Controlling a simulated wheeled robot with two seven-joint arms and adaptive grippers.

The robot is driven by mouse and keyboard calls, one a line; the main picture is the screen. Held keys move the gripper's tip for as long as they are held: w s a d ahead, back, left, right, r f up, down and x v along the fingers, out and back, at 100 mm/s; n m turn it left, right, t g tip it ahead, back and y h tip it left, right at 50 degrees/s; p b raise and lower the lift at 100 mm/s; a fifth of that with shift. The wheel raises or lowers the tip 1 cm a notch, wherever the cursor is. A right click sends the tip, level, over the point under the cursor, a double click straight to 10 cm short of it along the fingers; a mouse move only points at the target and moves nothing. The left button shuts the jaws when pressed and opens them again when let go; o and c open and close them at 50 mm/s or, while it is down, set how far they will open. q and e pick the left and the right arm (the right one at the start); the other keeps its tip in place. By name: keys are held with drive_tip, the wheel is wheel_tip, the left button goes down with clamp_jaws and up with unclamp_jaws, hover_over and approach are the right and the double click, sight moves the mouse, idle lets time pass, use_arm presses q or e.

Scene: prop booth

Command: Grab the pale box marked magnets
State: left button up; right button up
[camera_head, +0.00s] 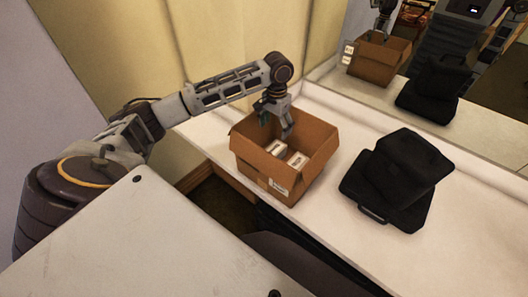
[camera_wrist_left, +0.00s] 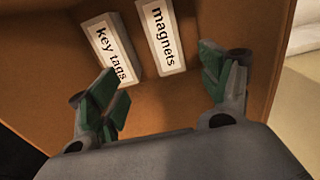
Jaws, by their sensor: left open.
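The pale box marked magnets (camera_wrist_left: 161,37) lies in an open brown cardboard box (camera_wrist_left: 190,113), beside a second pale box marked key tags (camera_wrist_left: 112,50). In the head view the two pale boxes show inside the carton (camera_head: 314,157), one at the left (camera_head: 277,147) and one at the right (camera_head: 297,160); their labels are too small to read there. My left gripper (camera_head: 275,125) reaches down into the carton from above. In the left wrist view its green-padded fingers (camera_wrist_left: 160,85) are spread apart with nothing between them. My right gripper is not in view.
A black folded bag (camera_head: 400,178) lies on the white counter (camera_head: 335,215) to the right of the carton. A mirror behind the counter reflects the carton (camera_head: 376,60) and bag. Bare counter lies between the carton and bag.

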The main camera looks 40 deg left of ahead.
use_arm(q)
drive_tip(key=shift+s+a+f, duration=0.2)
drive_tip(key=shift+a+f, duration=0.2)
hover_over(271, 152)
drive_tip(key=shift+w+d+f, duration=0.1)
drive_tip(key=shift+w+f, duration=0.05)
drive_tip(key=shift+f, duration=4.15)
drive_tip(key=shift+f, duration=2.65)
drive_tip(key=c, duration=1.3)
